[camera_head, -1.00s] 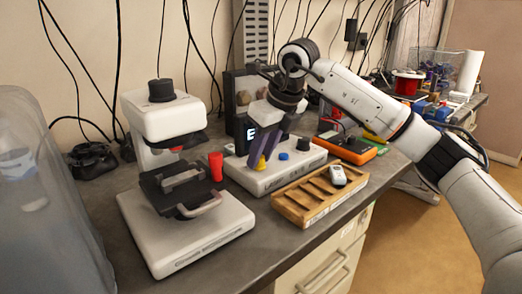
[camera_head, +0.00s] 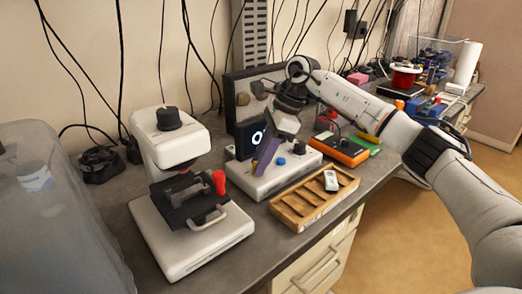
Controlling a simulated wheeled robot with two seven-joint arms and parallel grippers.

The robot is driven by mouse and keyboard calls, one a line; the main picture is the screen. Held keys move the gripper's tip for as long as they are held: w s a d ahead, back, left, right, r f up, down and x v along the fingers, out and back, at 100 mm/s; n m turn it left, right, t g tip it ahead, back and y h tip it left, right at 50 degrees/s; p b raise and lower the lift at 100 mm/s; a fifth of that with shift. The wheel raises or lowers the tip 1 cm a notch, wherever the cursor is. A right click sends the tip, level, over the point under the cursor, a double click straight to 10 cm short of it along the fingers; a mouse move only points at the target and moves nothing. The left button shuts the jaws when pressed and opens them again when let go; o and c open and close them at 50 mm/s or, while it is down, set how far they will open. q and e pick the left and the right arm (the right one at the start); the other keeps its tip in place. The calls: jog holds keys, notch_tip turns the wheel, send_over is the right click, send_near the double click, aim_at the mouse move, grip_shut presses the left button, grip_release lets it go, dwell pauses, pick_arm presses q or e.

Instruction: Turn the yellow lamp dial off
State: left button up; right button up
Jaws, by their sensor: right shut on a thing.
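The white control box (camera_head: 268,183) stands on the grey bench. Its yellow dial (camera_head: 254,163) is mostly hidden by my fingers, with only a small yellow part showing. A blue knob (camera_head: 281,161) and a black knob (camera_head: 299,147) sit to its right on the same box. A dark display (camera_head: 246,141) behind the dial shows a white round character, partly covered by the gripper. My right gripper (camera_head: 260,168) points down and is shut on the yellow dial. My left gripper is not in view.
A white device with a black clamp (camera_head: 188,200) and a red knob (camera_head: 219,182) stands to the left. A wooden tray (camera_head: 314,212) holding a small grey gadget (camera_head: 330,181) lies in front right. An orange meter (camera_head: 339,152) sits behind it. A translucent bin (camera_head: 60,220) fills the left.

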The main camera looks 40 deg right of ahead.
jog(key=n+p, duration=0.1)
jog(key=n, duration=0.1)
jog(key=n+g+p, duration=0.1)
jog(key=n, duration=0.1)
jog(key=shift+w+r+g+y, duration=0.1)
jog(key=shift+w+g+y, duration=0.1)
jog(key=shift+g+y, duration=0.1)
jog(key=shift+n+g, duration=0.3)
jog(key=shift+n, duration=1)
jog(key=o, duration=1)
jog(key=shift+o, duration=0.2)
